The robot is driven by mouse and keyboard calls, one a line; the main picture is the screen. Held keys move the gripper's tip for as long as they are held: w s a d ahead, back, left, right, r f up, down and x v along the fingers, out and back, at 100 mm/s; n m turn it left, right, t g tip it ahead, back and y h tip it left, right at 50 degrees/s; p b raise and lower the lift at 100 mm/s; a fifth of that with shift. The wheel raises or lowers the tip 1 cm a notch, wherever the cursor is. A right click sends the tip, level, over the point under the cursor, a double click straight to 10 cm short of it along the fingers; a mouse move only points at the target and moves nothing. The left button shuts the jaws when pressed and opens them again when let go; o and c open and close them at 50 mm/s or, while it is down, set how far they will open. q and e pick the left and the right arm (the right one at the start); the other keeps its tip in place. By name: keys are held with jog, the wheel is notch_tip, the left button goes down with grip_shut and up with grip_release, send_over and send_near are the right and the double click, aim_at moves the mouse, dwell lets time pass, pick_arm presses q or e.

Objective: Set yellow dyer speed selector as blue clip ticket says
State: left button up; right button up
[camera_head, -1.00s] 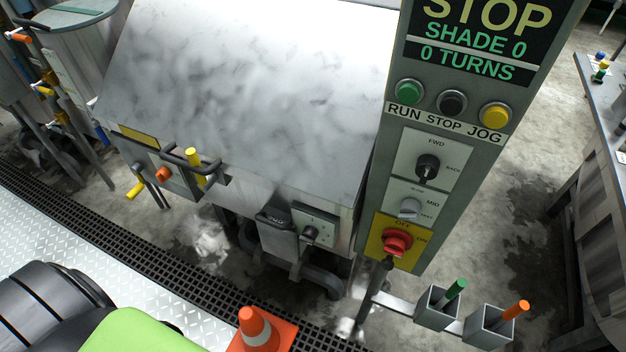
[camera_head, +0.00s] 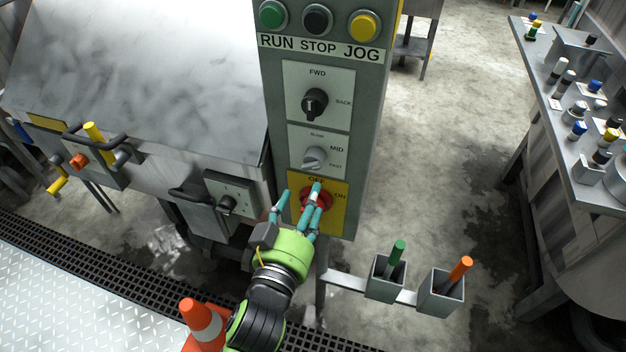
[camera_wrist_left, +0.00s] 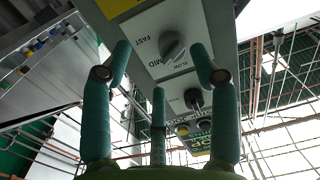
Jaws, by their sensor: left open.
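The speed selector (camera_head: 314,158) is a grey knob on a white plate marked SLOW, MID and FAST, on the grey control post. It also shows in the left wrist view (camera_wrist_left: 172,47), between my spread fingers. Its exact setting is hard to read. My left gripper (camera_head: 298,212) is open and empty, with teal fingers pointing up at the post. In the head view it lies below the selector and partly covers the red switch (camera_head: 325,198). The dyer (camera_head: 135,85), with yellow handles, stands left of the post. I see no blue clip ticket. My right gripper is out of view.
A black FWD/BACK knob (camera_head: 314,103) and RUN, STOP and JOG buttons sit above the selector. Two square cups (camera_head: 386,280) holding a green and an orange stick are at lower right. An orange cone (camera_head: 203,322) stands near my left arm. A bench (camera_head: 560,105) stands at right.

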aim_at(311, 169)
pick_arm(q)
jog(key=w, duration=0.2)
jog(key=w+r+p, duration=0.1)
jog(key=w, duration=0.1)
jog(key=w+d+r+p, duration=0.1)
jog(key=w, duration=0.1)
jog(key=shift+w+d, duration=0.1)
jog(key=shift+w, duration=0.1)
jog(key=shift+f, duration=0.1)
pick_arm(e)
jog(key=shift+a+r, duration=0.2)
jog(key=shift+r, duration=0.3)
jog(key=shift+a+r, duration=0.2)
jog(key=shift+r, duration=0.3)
pick_arm(q)
jog(key=shift+f, duration=0.1)
jog(key=c, duration=1.2)
